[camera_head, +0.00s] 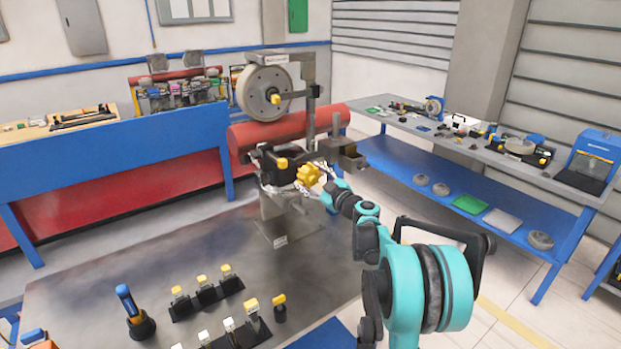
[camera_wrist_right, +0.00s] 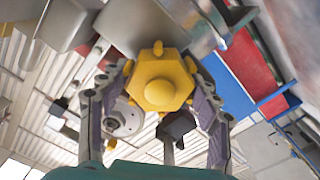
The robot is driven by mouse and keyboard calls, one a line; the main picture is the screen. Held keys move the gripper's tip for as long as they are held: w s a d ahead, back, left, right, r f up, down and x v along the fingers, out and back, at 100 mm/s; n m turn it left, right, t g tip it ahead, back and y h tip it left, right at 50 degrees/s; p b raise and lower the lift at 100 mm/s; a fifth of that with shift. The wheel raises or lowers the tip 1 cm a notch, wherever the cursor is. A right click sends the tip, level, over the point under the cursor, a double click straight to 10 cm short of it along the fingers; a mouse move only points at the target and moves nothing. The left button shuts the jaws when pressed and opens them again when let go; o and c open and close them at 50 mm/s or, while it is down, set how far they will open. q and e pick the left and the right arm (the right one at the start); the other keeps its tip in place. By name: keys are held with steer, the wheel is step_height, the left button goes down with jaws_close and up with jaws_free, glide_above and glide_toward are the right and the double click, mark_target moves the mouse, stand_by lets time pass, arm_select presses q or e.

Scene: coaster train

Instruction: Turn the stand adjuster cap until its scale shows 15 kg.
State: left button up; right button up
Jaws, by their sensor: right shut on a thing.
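The stand adjuster cap appears to be the yellow lobed knob (camera_head: 308,175) on the front of the grey metal stand (camera_head: 275,225). In the right wrist view the yellow cap (camera_wrist_right: 160,82) sits between the two fingers, its face toward the camera. My right gripper (camera_head: 313,180) is shut on the cap, with a finger on either side; it also shows in the wrist view (camera_wrist_right: 157,95). No scale or kg reading is legible in either view. My left gripper is not in view.
A large grey wheel (camera_head: 252,92) is mounted above the cap, with a red cylinder (camera_head: 345,117) behind. The grey table (camera_head: 120,265) holds a blue-handled tool (camera_head: 128,302) and several yellow-topped pieces at its front. A blue-framed workbench (camera_head: 480,160) stands at right.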

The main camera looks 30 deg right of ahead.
steer(key=n, duration=0.4)
steer(key=shift+n, duration=2.9)
steer(key=o, duration=1.2)
steer(key=shift+w+f, duration=0.1)
steer(key=shift+c, duration=0.2)
steer(key=shift+s, duration=0.25)
steer(key=s, duration=1.1)
steer(key=shift+s+d, duration=0.4)
steer(key=shift+d, duration=0.05)
